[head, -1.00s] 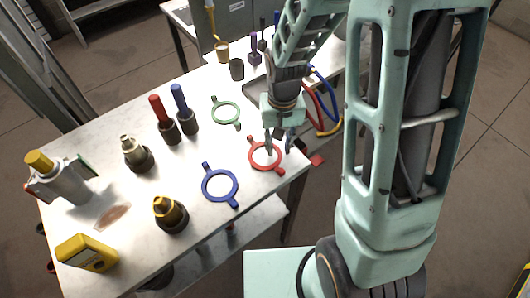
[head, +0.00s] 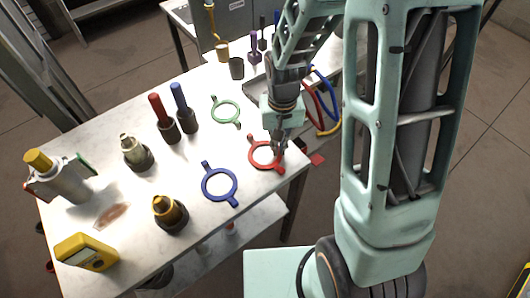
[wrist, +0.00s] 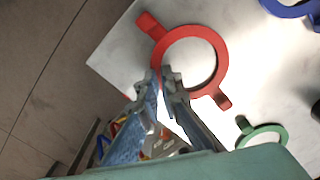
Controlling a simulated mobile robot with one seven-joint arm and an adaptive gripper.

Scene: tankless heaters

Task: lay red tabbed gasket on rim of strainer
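The red tabbed gasket (head: 251,156) lies flat near the right edge of the white table, a flat ring with two opposite tabs. It also shows in the wrist view (wrist: 222,58). My gripper (head: 277,153) is down at the ring's right side in the head view. In the wrist view my gripper (wrist: 161,76) has its fingertips drawn close together on the ring's band, between the two tabs. The fingers look shut on the band, which they partly hide. I cannot tell for certain which object is the strainer; a dark open cup (head: 237,69) stands farther back.
A blue tabbed ring (head: 207,188) and a green tabbed ring (head: 215,110) lie nearby. Brass-topped fittings (head: 170,214), red and blue handled tools (head: 158,112), and a yellow meter (head: 88,252) stand leftward. Red and blue hoses (head: 326,92) lie behind my gripper.

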